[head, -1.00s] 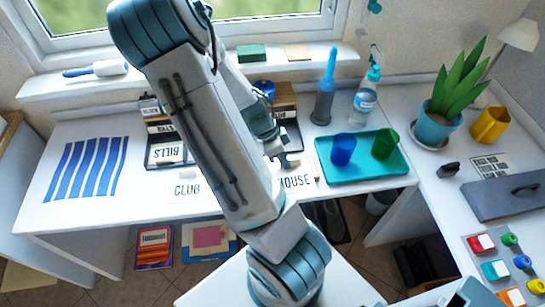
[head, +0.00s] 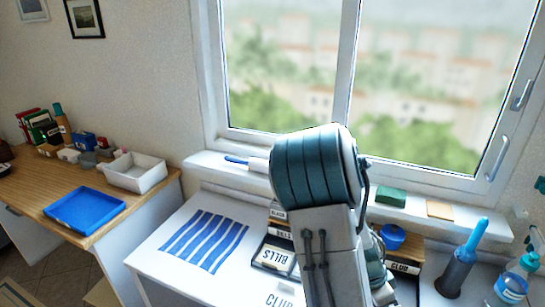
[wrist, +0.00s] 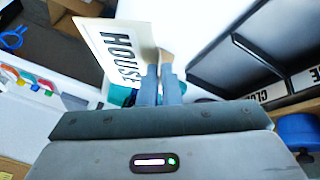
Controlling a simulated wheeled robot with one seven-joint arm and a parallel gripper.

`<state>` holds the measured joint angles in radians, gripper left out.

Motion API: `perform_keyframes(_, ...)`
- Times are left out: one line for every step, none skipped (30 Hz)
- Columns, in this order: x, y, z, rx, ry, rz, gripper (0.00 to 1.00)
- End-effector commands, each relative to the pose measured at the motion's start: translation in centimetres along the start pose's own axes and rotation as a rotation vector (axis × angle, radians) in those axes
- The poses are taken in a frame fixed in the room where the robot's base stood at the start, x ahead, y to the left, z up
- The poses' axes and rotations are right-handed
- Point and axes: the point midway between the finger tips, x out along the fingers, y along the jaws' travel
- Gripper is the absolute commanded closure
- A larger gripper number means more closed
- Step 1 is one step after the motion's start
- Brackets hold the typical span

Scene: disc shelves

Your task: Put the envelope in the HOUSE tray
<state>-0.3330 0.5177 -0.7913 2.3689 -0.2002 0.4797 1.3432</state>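The envelope (wrist: 118,48) is a pale card printed HOUSE in the wrist view. My gripper (wrist: 161,70) has its two fingers close together, shut on the envelope's edge. The envelope is tilted in the picture and looks raised above the white table. A dark tray (wrist: 235,62) lies to the right in the wrist view, with a CLUB label and another label beside it ending in E, mostly cut off. In the head view my arm hides the gripper and envelope. There, a tray front labelled CLUB (head: 405,268) shows right of my arm; no HOUSE label is readable.
A dark tray stack (head: 281,234) with BLACK and BILLS labels stands left of my arm. A CLUB-printed card (head: 278,301) lies in front. A wooden desk (head: 35,190) is far left.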

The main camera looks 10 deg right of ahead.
Motion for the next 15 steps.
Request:
perform_keyframes(-1.0,-2.2,0.9,-0.121,0.034,-0.053,1.0)
perform_keyframes(-1.5,-3.3,1.4,-0.192,0.053,-0.081,1.0)
perform_keyframes(-2.3,-5.0,2.1,-0.291,0.079,-0.123,1.0)
perform_keyframes(-2.9,-6.2,2.8,-0.365,0.1,-0.154,1.0)
perform_keyframes(-3.6,-7.2,3.4,-0.437,0.118,-0.183,1.0)
perform_keyframes(-4.5,-8.7,4.4,-0.53,0.144,-0.223,1.0)
perform_keyframes(-5.1,-9.7,5.2,-0.599,0.162,-0.251,1.0)
perform_keyframes(-5.8,-10.7,6.0,-0.667,0.18,-0.28,1.0)
perform_keyframes(-6.8,-12.0,7.1,-0.755,0.204,-0.317,1.0)
perform_keyframes(-7.5,-12.8,7.9,-0.82,0.221,-0.345,1.0)
perform_keyframes(-8.2,-13.6,8.7,-0.879,0.237,-0.369,1.0)
perform_keyframes(-9.1,-14.6,9.9,-0.957,0.258,-0.403,1.0)
perform_keyframes(-9.7,-15.2,10.6,-1.008,0.271,-0.423,1.0)
perform_keyframes(-10.2,-15.7,11.4,-1.058,0.284,-0.442,1.0)
perform_keyframes(-11.0,-16.4,12.3,-1.116,0.3,-0.467,1.0)
